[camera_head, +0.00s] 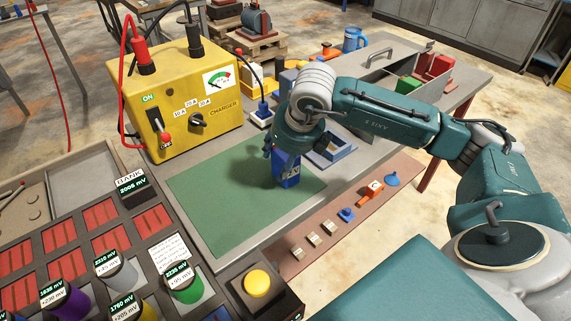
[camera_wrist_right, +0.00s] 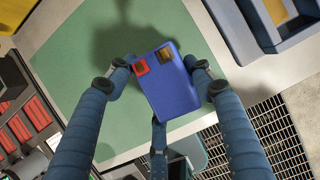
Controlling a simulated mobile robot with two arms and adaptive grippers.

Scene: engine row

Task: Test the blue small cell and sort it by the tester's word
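The blue small cell (camera_head: 287,170) is a blue box under my right gripper (camera_head: 284,150), over the green mat (camera_head: 215,195). In the right wrist view the cell (camera_wrist_right: 172,92) shows one red and one dark yellow terminal on its top face. The right fingers (camera_wrist_right: 167,80) close on its two sides. I cannot tell whether its base touches the mat. Which device is the tester is not clear; a small box reading "BANK 2000 mV" (camera_head: 131,186) stands left of the mat. My left gripper is out of view.
A yellow charger (camera_head: 185,95) with red and black leads stands behind the mat. A dark rack (camera_head: 85,235) with several coloured cylinders and millivolt labels lies at left. A yellow button (camera_head: 257,283) sits in front.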

